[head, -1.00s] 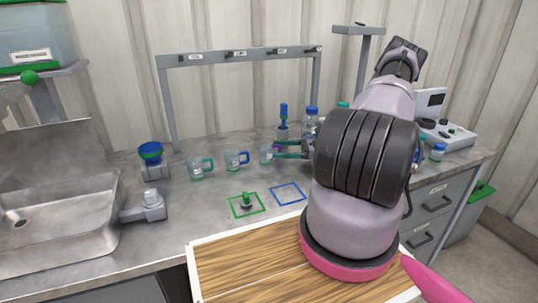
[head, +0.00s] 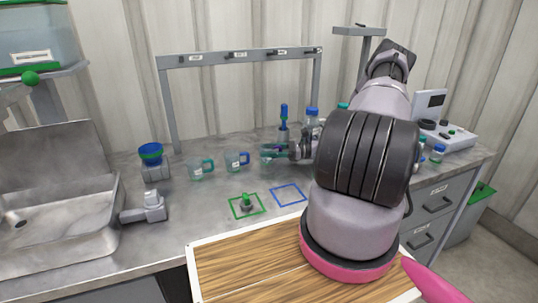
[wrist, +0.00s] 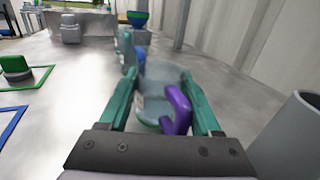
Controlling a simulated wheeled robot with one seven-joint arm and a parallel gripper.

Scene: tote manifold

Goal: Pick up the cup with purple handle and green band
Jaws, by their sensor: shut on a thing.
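The clear cup with the purple handle (wrist: 178,108) and a green band near its base is between my gripper's teal fingers in the wrist view. In the head view this cup (head: 267,164) is at the right end of a row of cups, partly hidden by the fingers. My gripper (wrist: 159,84) is shut on the cup, with one finger on each side; it also shows in the head view (head: 272,151). The cup appears upright at counter level. I cannot tell whether it touches the counter.
A blue-handled cup (head: 234,163) and a teal-handled cup (head: 197,169) stand to the left. A blue-topped bottle (head: 312,117) and a blue-handled tool (head: 284,115) stand behind. Green (head: 233,215) and blue (head: 286,205) square outlines lie in front. A rack (head: 240,52) spans the back.

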